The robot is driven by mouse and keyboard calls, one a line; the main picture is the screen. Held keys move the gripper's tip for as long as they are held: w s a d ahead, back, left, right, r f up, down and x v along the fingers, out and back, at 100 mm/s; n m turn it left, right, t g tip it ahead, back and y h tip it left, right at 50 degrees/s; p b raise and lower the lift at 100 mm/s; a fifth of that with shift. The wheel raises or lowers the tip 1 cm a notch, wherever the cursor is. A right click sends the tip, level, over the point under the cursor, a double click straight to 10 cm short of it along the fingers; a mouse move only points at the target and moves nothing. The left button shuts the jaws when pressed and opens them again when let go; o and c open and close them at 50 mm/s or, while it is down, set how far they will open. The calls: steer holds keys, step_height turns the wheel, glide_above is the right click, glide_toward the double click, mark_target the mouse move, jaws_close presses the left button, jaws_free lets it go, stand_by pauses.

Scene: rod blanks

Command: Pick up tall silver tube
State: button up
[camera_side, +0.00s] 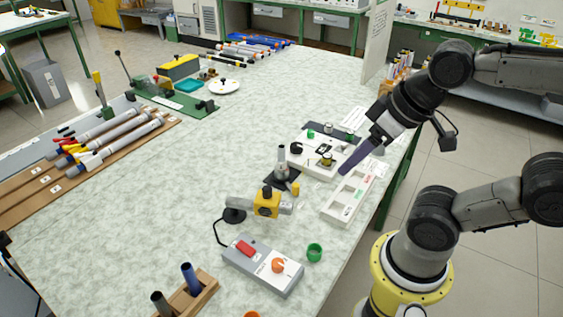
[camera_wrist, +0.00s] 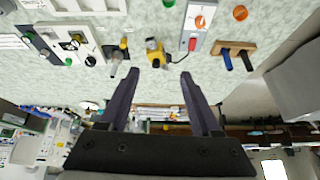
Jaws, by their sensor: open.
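A silver tube (camera_side: 281,160) stands upright on a black base near the middle of the table in the side view. It also shows as a short grey piece in the wrist view (camera_wrist: 116,64), left of my fingers. Several more silver tubes (camera_side: 125,132) lie on a wooden rack at the left.
A yellow clamp (camera_side: 267,204) and a grey control box (camera_side: 262,266) stand in front of the tube. White trays (camera_side: 348,203) lie to its right. A wooden holder (camera_side: 203,296) bears a blue and a dark rod. The table's left middle is bare.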

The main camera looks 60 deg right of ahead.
steer(key=w+d+r+m, duration=0.1)
steer(key=w+r+m, duration=0.6)
steer(key=m+g, duration=0.5)
steer(key=m, duration=0.5)
glide_above(282, 146)
step_height(282, 146, down, 14)
steer(key=f, duration=0.7)
steer(key=shift+s+a+f, duration=0.2)
steer(key=shift+s+a, duration=0.05)
steer(key=shift+a, duration=0.1)
steer(key=shift+w+d+f, duration=0.15)
steer(key=shift+f, duration=1.35)
steer(key=shift+w+d+f, duration=0.1)
steer(key=shift+f, duration=1.35)
